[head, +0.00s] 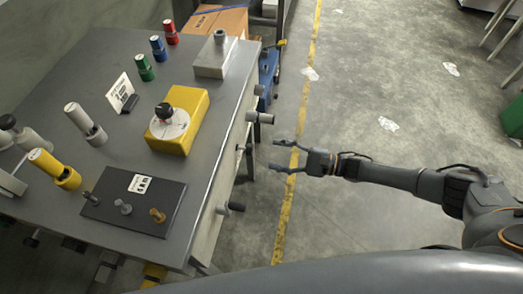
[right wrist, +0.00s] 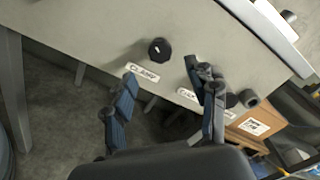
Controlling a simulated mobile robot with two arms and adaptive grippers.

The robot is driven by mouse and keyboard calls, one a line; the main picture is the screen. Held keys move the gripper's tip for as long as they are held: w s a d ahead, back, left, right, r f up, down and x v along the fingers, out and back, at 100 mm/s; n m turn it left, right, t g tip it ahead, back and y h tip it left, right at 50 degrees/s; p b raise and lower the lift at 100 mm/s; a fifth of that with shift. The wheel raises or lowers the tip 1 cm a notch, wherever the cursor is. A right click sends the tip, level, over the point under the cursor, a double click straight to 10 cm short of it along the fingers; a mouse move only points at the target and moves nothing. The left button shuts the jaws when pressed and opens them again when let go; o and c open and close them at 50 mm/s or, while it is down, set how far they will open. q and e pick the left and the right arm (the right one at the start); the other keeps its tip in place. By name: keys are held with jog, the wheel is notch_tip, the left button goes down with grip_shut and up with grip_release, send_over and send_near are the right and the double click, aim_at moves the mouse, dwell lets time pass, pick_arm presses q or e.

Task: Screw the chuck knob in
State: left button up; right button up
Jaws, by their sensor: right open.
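Several dark knobs sit on the pale side panel below the table top, and I cannot tell which is the chuck knob. In the head view one long knob (head: 260,117) sticks out, and a lower one (head: 232,208) is nearer the front. In the right wrist view a round black knob (right wrist: 160,49) with a white mark is above a label (right wrist: 142,72) that seems to read "CLAMP"; a second label (right wrist: 188,94) is partly hidden by a finger. My right gripper (head: 279,155) is open, empty and apart from the panel; it also shows in the wrist view (right wrist: 168,100).
The grey table (head: 110,75) holds a yellow box (head: 185,118) with a dial, a dark plate (head: 132,210) with several knobs, and coloured cylinders. Another knob (right wrist: 249,98) sits farther right on the panel. Cardboard boxes (head: 218,18) stand behind.

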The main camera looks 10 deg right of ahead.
jog(key=v, duration=0.3)
jog(key=shift+s+d, duration=0.15)
jog(key=shift+d, duration=0.2)
